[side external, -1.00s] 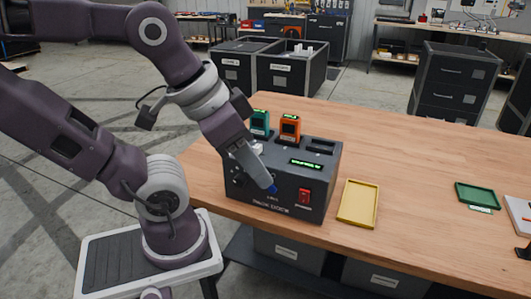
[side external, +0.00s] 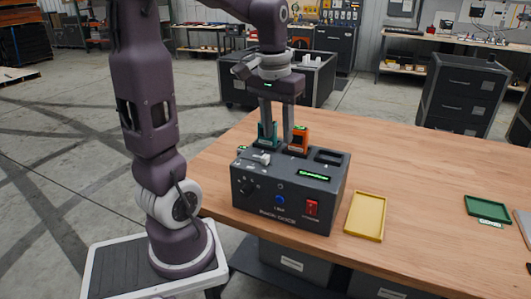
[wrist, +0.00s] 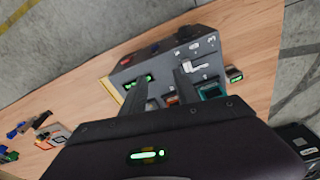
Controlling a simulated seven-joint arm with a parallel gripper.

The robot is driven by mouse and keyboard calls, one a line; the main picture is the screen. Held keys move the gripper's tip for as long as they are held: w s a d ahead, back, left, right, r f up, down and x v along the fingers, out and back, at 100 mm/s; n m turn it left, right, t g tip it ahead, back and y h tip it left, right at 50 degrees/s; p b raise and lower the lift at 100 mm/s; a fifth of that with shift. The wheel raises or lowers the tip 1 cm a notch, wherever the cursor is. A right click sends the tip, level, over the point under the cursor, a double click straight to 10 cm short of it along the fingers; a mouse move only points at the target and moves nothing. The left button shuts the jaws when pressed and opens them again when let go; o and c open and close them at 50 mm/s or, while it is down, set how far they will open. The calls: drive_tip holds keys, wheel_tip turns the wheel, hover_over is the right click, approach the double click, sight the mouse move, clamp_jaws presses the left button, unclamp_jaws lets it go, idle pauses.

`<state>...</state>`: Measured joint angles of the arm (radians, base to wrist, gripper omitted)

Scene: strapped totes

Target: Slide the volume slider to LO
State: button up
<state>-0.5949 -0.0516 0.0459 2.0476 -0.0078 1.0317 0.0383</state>
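The dark grey control box (side external: 270,217) stands on the wooden table. A light grey slider handle (side external: 262,158), probably the volume slider, sits on its top near the left; it shows white in the wrist view (wrist: 196,67). The LO mark is too small to read. My gripper (side external: 277,134) points down above the box, behind the slider, near the teal and orange modules. In the wrist view its two fingers (wrist: 160,76) are apart with nothing held between them; the slider lies outside them, right of the right finger.
A teal module (side external: 267,133) and an orange module (side external: 298,141) stand at the box's back edge. The front carries a knob (side external: 246,187), a blue button (side external: 280,200) and a red switch (side external: 312,207). A yellow tray (side external: 365,217) lies to the right.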

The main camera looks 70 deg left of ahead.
drive_tip(key=n+g, duration=0.1)
drive_tip(key=n, duration=0.1)
hover_over(266, 156)
wheel_tip(266, 156, down, 3)
drive_tip(key=shift+d+r+h, duration=0.15)
drive_tip(key=shift+h, duration=0.25)
drive_tip(key=f, duration=0.7)
drive_tip(key=shift+a+f, duration=0.1)
drive_tip(key=shift+a, duration=0.1)
clamp_jaws()
